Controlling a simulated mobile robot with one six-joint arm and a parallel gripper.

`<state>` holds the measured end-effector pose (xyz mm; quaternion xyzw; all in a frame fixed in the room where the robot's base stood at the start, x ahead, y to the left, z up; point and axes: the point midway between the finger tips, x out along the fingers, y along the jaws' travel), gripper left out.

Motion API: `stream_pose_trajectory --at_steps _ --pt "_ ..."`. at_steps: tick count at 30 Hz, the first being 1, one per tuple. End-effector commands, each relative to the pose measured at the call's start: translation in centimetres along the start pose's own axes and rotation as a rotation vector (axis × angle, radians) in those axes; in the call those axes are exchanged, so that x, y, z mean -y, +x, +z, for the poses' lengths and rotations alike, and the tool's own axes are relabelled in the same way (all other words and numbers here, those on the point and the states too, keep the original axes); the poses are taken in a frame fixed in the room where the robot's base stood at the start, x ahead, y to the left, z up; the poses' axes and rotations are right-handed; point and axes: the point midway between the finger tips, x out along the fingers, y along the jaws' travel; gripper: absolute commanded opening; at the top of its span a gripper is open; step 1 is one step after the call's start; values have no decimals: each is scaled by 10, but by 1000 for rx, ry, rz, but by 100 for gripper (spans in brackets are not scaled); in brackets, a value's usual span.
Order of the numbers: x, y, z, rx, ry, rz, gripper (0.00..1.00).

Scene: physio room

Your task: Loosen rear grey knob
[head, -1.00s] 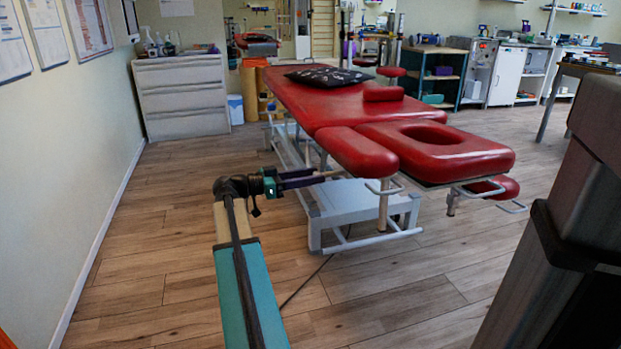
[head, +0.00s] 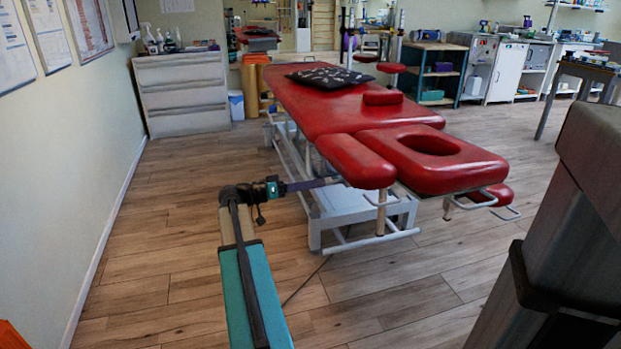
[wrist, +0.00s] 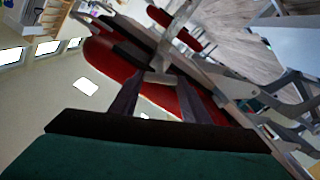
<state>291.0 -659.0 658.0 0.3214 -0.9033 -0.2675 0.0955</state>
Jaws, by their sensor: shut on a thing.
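The red treatment table (head: 330,105) stands on a pale metal frame (head: 345,205). My gripper (head: 334,182) reaches in from the left to the table's underside, near the front side cushion (head: 355,160). In the wrist view my gripper (wrist: 158,78) has its two dark fingers on either side of a small grey piece (wrist: 157,78), the grey knob as far as I can tell. The fingers are shut on it, just below the red underside. In the head view the knob is too small and hidden to make out.
Metal frame bars (wrist: 290,95) run close to the right of my fingers in the wrist view. A grey drawer cabinet (head: 182,95) stands along the back left. The wooden floor left of the table is clear.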

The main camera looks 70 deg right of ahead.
Motion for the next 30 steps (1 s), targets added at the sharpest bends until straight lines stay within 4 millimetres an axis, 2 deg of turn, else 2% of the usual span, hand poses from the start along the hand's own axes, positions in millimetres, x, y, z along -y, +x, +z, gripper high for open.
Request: stream_pose_trajectory --at_steps 1,30 --pt "-5 3 -6 1 -39 7 20" --pt "0 3 -4 1 -851 5 20"
